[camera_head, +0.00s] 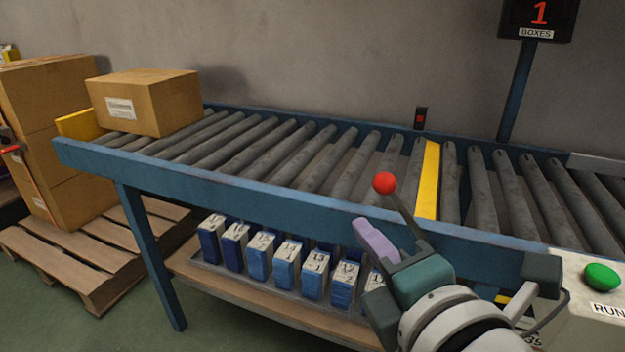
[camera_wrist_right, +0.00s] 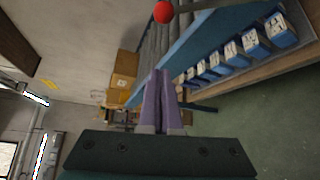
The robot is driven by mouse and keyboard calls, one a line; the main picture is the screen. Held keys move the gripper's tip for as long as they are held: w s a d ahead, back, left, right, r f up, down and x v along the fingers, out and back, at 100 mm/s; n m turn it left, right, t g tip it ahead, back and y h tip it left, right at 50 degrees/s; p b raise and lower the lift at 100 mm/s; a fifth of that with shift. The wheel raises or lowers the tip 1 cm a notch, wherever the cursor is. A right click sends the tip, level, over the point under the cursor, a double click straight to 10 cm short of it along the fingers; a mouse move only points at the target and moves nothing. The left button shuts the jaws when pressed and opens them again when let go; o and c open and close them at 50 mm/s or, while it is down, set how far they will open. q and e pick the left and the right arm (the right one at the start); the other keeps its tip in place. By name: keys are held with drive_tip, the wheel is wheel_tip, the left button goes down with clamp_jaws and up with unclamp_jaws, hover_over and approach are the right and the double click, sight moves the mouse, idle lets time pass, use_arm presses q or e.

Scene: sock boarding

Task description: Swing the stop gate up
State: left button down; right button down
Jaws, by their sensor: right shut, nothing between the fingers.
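The stop gate looks to be the yellow bar (camera_head: 428,180) lying across the conveyor between two rollers, low and about level with them. A lever with a red ball knob (camera_head: 384,183) leans up and left from the conveyor's front rail near the bar. The knob also shows at the top of the right wrist view (camera_wrist_right: 163,12). My right gripper (camera_head: 362,226), with purple fingers, is shut and empty in front of the rail, below and left of the knob, apart from it in the picture. Its fingers show together in the wrist view (camera_wrist_right: 159,78). My left gripper is not in view.
A cardboard box (camera_head: 150,103) sits at the conveyor's left end beside a yellow end piece (camera_head: 80,124). Blue cartons (camera_head: 289,262) stand on a shelf below. A control box with a green button (camera_head: 603,277) is at right. The rollers (camera_head: 300,155) between are clear.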

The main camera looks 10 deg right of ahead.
drive_tip(key=shift+w, duration=0.1)
drive_tip(key=b+x, duration=0.4)
drive_tip(key=x, duration=0.6)
drive_tip(key=shift+s+d+r+p, duration=0.25)
drive_tip(key=shift+d+p, duration=0.15)
drive_tip(key=shift+d, duration=0.25)
drive_tip(key=shift+s+d+r+p, duration=0.2)
drive_tip(key=shift+d+p, duration=0.15)
drive_tip(key=shift+d, duration=0.25)
drive_tip(key=shift+s+d+r+p, duration=0.15)
drive_tip(key=shift+d+r+p, duration=0.2)
drive_tip(key=shift+d, duration=0.3)
drive_tip(key=shift+f, duration=0.1)
drive_tip(key=shift+s+d+r+m+t, duration=0.2)
drive_tip(key=shift+d+r+m+t, duration=0.1)
drive_tip(key=shift+m, duration=0.1)
